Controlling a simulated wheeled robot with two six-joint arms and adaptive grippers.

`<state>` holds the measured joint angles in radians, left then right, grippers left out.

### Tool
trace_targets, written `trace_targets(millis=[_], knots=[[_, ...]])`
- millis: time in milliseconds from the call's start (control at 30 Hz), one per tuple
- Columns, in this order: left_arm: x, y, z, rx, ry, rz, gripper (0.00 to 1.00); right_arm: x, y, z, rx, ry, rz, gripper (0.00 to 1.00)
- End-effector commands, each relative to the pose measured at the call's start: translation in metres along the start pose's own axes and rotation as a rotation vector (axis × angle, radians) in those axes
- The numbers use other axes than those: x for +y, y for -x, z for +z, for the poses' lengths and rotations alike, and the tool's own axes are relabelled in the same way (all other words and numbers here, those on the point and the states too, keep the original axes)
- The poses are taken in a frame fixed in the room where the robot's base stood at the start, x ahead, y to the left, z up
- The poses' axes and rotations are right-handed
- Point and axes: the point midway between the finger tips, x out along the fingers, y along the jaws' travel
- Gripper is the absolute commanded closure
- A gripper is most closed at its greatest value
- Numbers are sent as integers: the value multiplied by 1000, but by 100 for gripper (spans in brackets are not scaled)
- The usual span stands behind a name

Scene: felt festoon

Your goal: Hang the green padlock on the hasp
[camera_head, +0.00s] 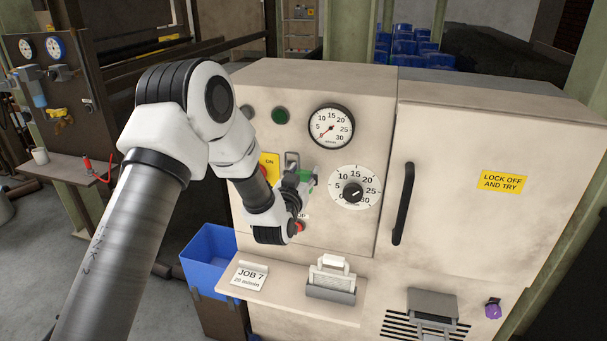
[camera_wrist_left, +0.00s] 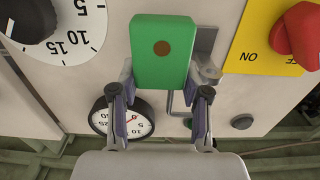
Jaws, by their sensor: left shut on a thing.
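The green padlock (camera_head: 306,177) is in my left gripper (camera_head: 300,195), in front of the machine's panel. In the left wrist view its green body (camera_wrist_left: 162,50) with a brown round spot sits between and beyond the fingertips (camera_wrist_left: 160,100). A bent grey rod, apparently its shackle (camera_wrist_left: 180,106), shows at its lower right edge. The metal hasp (camera_head: 292,159) is on the panel just above the gripper; in the wrist view it shows close to the right of the padlock (camera_wrist_left: 209,72). I cannot tell whether the shackle passes through it. My right gripper is out of view.
A yellow plate (camera_head: 269,167) with a red knob is left of the hasp. A dial (camera_head: 354,187) is to the right, a gauge (camera_head: 331,126) above. Below, a shelf (camera_head: 275,292) carries a JOB 7 card (camera_head: 250,275) and a grey holder (camera_head: 330,290). A blue bin (camera_head: 208,257) stands left.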

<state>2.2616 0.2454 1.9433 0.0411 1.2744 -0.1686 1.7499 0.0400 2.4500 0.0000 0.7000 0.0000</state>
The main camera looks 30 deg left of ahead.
Motion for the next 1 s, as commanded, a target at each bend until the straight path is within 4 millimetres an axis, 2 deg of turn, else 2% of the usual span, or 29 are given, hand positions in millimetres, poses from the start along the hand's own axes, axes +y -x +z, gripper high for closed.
trace_targets(millis=[500, 1000], knots=[[0, 0, 1, -2, 1, -1, 98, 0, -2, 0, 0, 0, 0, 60], [0, 1, 11, -11, 1, 0, 98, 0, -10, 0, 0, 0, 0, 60]])
